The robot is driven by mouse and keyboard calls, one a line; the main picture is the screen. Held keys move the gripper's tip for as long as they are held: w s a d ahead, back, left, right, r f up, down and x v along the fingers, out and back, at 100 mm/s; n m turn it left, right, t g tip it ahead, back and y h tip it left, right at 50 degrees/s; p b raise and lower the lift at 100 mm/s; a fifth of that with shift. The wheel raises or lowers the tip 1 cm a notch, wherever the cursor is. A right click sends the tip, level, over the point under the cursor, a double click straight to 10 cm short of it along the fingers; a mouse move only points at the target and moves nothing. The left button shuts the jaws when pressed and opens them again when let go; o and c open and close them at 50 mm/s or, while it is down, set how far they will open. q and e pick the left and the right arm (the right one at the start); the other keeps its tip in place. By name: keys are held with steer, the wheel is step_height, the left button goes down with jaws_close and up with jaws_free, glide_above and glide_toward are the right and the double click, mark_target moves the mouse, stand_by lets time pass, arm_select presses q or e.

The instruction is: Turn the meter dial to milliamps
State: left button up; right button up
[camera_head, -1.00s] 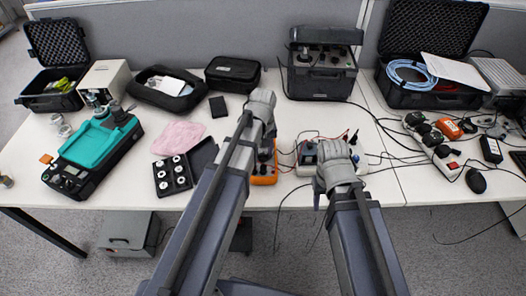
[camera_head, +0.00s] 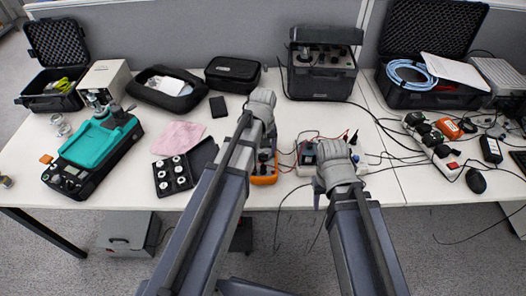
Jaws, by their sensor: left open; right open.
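The orange meter (camera_head: 264,180) lies near the front edge of the table, with leads running off to its right. My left arm covers much of it, so its dial setting cannot be read. My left gripper (camera_head: 268,135) is over the back part of the meter, pointing down, and is open. Whether its fingers touch the dial cannot be told. My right gripper (camera_head: 322,188) is open at the table's front edge, right of the meter, in front of a grey box with knobs (camera_head: 307,152). Its fingers are mostly hidden by my wrist.
A black tray with round pieces (camera_head: 173,175) and a pink cloth (camera_head: 178,137) lie left of the meter. A teal-topped device (camera_head: 93,146) stands further left. A black instrument case (camera_head: 321,75) stands behind. Cables and a power strip (camera_head: 433,145) spread over the right side.

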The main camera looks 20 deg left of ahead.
mark_target(263, 154)
arm_select(q)
steer(key=shift+r+p, duration=3.9)
arm_select(e)
step_height(263, 154, up, 8)
steer(key=shift+f, duration=0.15)
